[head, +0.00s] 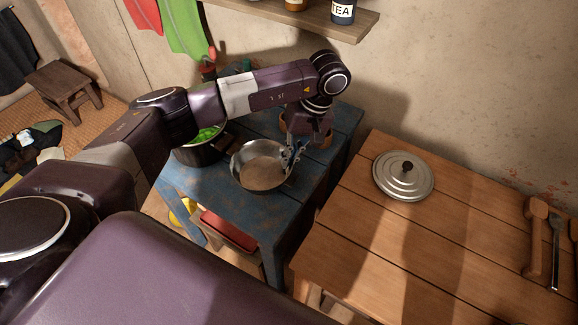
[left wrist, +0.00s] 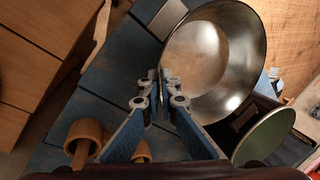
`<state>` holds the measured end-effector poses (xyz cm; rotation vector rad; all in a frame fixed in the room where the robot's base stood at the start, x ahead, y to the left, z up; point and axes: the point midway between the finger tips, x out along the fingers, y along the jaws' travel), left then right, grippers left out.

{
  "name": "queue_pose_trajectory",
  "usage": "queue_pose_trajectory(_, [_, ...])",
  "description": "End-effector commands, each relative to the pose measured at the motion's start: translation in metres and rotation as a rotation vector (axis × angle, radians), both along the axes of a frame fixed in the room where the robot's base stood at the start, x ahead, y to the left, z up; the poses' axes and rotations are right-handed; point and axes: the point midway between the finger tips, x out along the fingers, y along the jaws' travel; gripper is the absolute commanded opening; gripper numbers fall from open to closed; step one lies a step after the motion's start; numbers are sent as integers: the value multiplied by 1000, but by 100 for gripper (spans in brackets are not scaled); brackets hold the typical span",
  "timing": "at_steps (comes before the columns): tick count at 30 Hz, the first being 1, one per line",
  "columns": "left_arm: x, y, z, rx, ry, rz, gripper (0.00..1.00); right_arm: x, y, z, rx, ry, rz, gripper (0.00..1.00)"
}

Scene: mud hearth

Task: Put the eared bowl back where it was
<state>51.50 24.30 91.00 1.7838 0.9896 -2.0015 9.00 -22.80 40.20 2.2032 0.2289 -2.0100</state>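The eared bowl (head: 262,168) is a wide, shallow metal bowl over the blue table (head: 205,182). It fills the upper right of the left wrist view (left wrist: 212,55). My left gripper (head: 291,158) is at the bowl's right edge in the head view. In the left wrist view its fingertips (left wrist: 158,78) are nearly together at the bowl's near edge, apparently shut on its rim or ear. The gripped part is hidden between the fingers. I cannot tell whether the bowl rests on the table or is slightly raised. My right gripper is not in view.
A dark pot with green contents (head: 207,136) stands left of the bowl. Wooden cups (left wrist: 85,134) are near the gripper. A wooden table (head: 345,235) at right holds a metal lid (head: 403,176) and wooden utensils (head: 536,235), with clear space between. A shelf (head: 310,18) hangs above.

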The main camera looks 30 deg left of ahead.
Motion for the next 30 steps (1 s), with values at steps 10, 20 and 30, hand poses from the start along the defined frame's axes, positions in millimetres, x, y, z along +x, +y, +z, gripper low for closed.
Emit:
queue_pose_trajectory(10, [-1,0,-39,0,3,1,0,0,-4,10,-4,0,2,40])
queue_pose_trajectory(20, [0,0,-46,0,-1,-1,0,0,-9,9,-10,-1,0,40])
queue_pose_trajectory(30, [0,0,-48,0,-1,-1,22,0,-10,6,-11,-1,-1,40])
